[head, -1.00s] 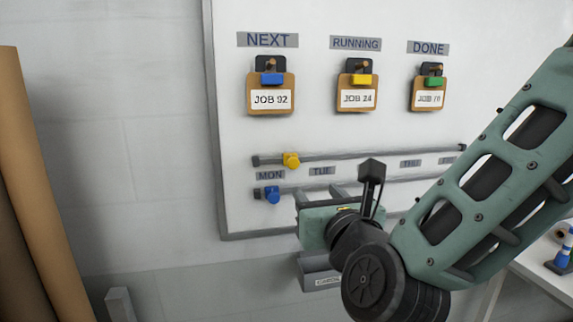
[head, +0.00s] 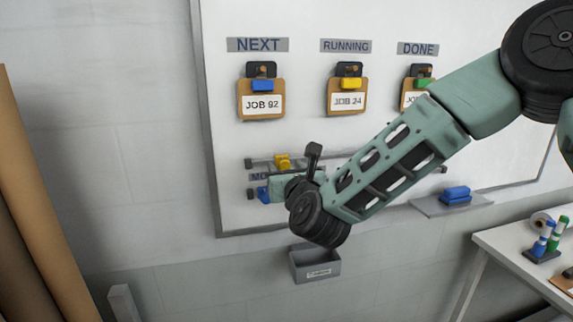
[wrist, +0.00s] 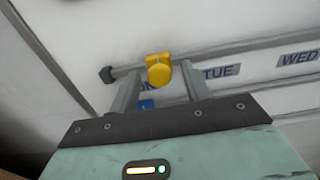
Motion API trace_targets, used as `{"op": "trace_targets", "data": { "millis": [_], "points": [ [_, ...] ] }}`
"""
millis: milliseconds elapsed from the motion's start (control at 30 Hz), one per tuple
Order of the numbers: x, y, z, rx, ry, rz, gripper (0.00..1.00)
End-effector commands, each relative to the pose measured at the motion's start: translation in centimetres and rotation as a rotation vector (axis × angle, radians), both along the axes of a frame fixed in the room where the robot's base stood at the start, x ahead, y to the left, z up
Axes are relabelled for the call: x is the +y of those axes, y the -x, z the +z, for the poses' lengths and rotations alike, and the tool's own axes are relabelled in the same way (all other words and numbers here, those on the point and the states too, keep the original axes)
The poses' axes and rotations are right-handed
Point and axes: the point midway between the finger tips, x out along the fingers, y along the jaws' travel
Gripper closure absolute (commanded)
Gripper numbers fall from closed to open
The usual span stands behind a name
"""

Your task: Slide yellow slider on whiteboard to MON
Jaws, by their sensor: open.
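The yellow slider (head: 283,161) sits on the upper rail (head: 318,160) of the whiteboard, near the rail's left end. In the head view the MON label (head: 257,177) is below and left of it, partly hidden by my gripper. My gripper (head: 272,186) is at the board just below the slider. In the wrist view the yellow slider (wrist: 158,70) shows between the two open fingers of my gripper (wrist: 160,72), with a gap on each side. I cannot tell how deep the fingers reach around it. The TUE label (wrist: 221,71) is to its right.
A blue slider (wrist: 146,105) is on the lower rail, close under my gripper. Job cards hang above, including JOB 92 (head: 262,105). A grey box (head: 315,264) is below the board, and brown rolls (head: 35,210) stand at the left.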

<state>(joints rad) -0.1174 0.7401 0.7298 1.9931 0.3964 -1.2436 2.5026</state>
Motion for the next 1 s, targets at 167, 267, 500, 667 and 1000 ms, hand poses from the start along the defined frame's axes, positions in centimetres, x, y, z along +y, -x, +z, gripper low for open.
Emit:
{"op": "trace_targets", "data": {
  "millis": [167, 267, 500, 667, 1000],
  "points": [
    [0.0, -0.1, 0.0, 0.0, 0.0, 0.0, 0.52],
    [0.0, 0.0, 0.0, 0.0, 0.0, 0.001, 0.61],
    [0.1, 0.0, 0.0, 0.0, 0.0, 0.001, 1.0],
    [1.7, 0.4, -0.4, -0.003, -0.003, 0.003, 1.0],
    [4.8, 1.4, 0.0, -0.002, -0.003, 0.001, 1.0]
  ]
}}
